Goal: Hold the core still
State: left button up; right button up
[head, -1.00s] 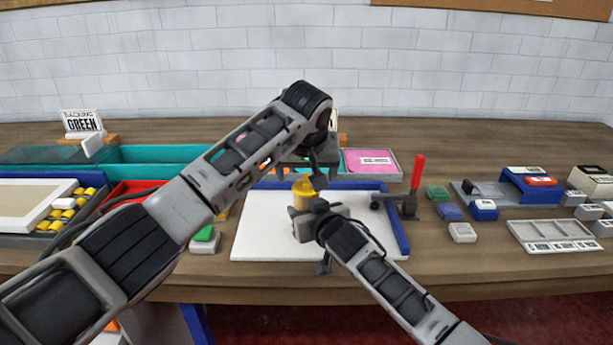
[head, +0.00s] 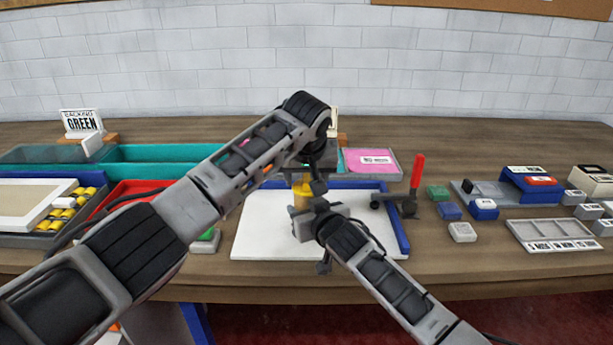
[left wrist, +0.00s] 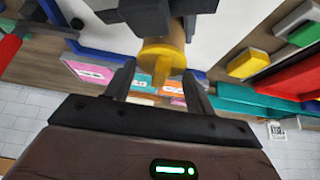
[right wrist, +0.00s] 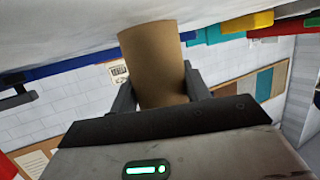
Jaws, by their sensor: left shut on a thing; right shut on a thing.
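A brown cardboard-like core (right wrist: 158,62) stands on the white board, and my right gripper (right wrist: 165,88) is shut around it. A yellow flanged piece (left wrist: 160,58) is at the core's end in the left wrist view, between the fingers of my left gripper (left wrist: 158,85), which is shut on it. In the head view the yellow piece (head: 302,187) shows just above my right gripper (head: 305,212), with my left gripper (head: 317,185) close over it. The arms hide much of the core there.
The white board (head: 265,225) has a blue edge rail (head: 398,228). A red-handled clamp (head: 416,180) stands at its right. A pink-filled tray (head: 370,161) is behind. Small coloured blocks and a grey labelled tray (head: 556,234) lie right; a tray with yellow spools (head: 75,205) is left.

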aim_at(307, 179)
pick_arm(q)
jog(key=shift+r, duration=0.1)
jog(key=shift+r, duration=4.15)
pick_arm(e)
jog(key=shift+f, duration=0.1)
jog(key=o, duration=1.3)
jog(key=shift+c, duration=0.2)
jog(key=shift+s, duration=0.1)
